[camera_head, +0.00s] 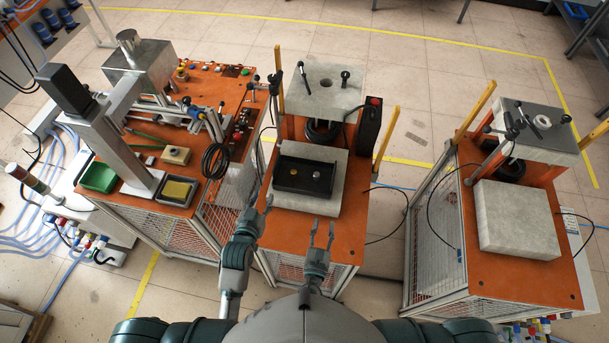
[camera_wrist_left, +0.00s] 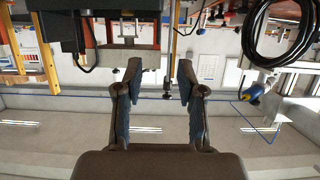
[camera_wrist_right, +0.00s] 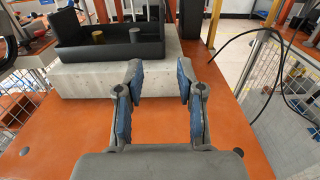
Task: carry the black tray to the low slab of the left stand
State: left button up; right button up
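The black tray (camera_head: 304,189) lies flat on the low pale slab (camera_head: 340,180) of the left stand. It holds a small gold-coloured piece (camera_head: 293,171) and a small grey piece (camera_head: 317,174). The tray also shows in the right wrist view (camera_wrist_right: 115,53), on the slab (camera_wrist_right: 85,82). My left gripper (camera_head: 262,207) is open and empty near the front left corner of the slab; its fingers are spread in the left wrist view (camera_wrist_left: 158,80). My right gripper (camera_head: 322,228) is open and empty in front of the slab, apart from the tray.
The left stand's upper slab (camera_head: 322,88) is behind the tray. The right stand (camera_head: 518,217) has an empty low slab. An orange-topped machine (camera_head: 225,90) with a green bin (camera_head: 99,176) and coiled black cable (camera_head: 215,160) is at left. A loose black cable hangs between the stands.

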aim_at(277, 166)
jog(key=shift+w+d, duration=0.1)
